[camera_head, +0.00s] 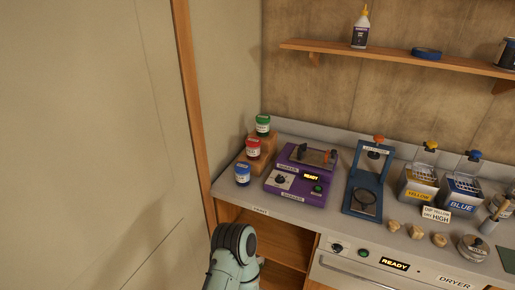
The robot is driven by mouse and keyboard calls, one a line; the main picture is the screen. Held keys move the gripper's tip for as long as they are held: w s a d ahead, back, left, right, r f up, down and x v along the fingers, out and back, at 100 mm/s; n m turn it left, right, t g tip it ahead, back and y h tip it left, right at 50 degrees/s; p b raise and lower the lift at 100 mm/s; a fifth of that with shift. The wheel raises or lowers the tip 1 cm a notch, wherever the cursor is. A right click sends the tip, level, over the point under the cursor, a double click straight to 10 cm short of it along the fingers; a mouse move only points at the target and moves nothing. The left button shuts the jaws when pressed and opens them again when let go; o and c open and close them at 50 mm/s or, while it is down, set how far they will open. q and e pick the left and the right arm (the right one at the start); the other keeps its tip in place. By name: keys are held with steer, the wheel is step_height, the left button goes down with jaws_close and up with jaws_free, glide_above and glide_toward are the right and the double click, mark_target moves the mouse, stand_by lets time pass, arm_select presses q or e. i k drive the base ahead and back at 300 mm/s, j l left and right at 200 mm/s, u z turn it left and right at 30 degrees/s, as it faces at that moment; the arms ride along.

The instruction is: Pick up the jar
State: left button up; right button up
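Three small jars stand at the left end of the counter: a green-lidded jar (263,125) at the back, a red-lidded jar (253,148) in the middle and a blue-lidded jar (242,174) in front. The green and red ones stand on wooden steps (268,146); the blue one is lower, near the counter's front left. A round, metal-lidded container (473,248) sits at the counter's right front. A teal arm part of mine with dark rings rises at the bottom, in front of the counter. No gripper fingers show.
Yellow (418,184) and blue (461,190) containers and several small tan blocks (416,231) are further right. An open wooden shelf (280,240) is below the counter.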

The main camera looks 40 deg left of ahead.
mark_target(253, 153)
steer(key=i+l, duration=0.15)
steer(key=i, duration=0.3)
steer(key=u, duration=1.4)
